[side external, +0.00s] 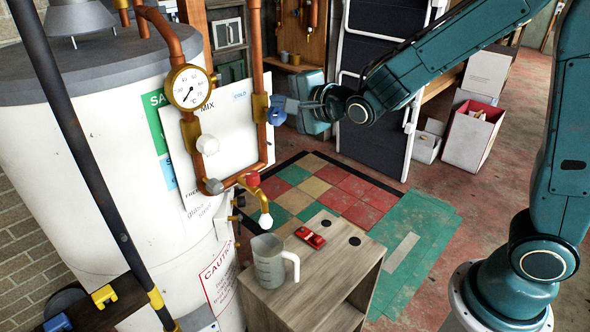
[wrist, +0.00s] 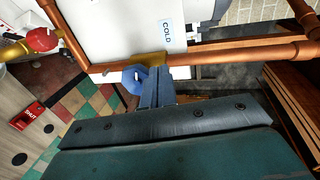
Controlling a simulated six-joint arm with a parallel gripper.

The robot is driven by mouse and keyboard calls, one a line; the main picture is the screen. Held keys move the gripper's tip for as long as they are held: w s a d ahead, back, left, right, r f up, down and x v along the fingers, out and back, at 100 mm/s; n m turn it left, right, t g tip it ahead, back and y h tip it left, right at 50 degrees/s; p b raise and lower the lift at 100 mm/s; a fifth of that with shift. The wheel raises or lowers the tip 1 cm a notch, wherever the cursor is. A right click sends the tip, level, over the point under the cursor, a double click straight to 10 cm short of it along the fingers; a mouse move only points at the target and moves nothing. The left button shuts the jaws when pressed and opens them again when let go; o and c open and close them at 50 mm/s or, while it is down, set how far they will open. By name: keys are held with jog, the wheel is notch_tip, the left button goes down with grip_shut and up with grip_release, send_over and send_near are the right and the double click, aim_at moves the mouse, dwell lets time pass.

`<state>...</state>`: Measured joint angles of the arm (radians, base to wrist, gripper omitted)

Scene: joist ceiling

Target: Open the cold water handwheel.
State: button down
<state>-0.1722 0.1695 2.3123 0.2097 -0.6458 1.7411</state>
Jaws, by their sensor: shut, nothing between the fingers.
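The blue cold water handwheel (side external: 277,113) sits on a brass valve on the vertical copper pipe, beside the white board marked COLD. In the wrist view the handwheel (wrist: 132,79) shows just left of my fingertips, partly hidden by them. My gripper (side external: 293,106) is shut and empty, with its tips right at the handwheel's right side. The closed fingers (wrist: 156,86) also show in the wrist view, reaching up to the valve. I cannot tell whether they touch the wheel.
A round dial gauge (side external: 189,87) and a white knob (side external: 208,144) are left of the valve. A red knob (side external: 252,179) and tap are below. Space right of the valve holds my arm.

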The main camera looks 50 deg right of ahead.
jog(key=shift+f+v, duration=0.2)
jog(key=shift+v, duration=0.6)
jog(key=shift+f+v, duration=0.2)
jog(key=shift+v, duration=0.65)
jog(key=shift+f+v, duration=0.2)
jog(key=shift+v, duration=0.6)
jog(key=shift+s, duration=0.15)
jog(key=n+h, duration=0.1)
jog(key=n, duration=0.1)
jog(key=s+d+n+h, duration=0.1)
jog(key=n, duration=0.1)
jog(key=shift+d+n, duration=0.15)
jog(key=shift+n, duration=0.25)
jog(key=shift+w, duration=0.2)
jog(key=w, duration=0.6)
jog(key=shift+w, duration=0.35)
jog(key=shift+f, duration=0.35)
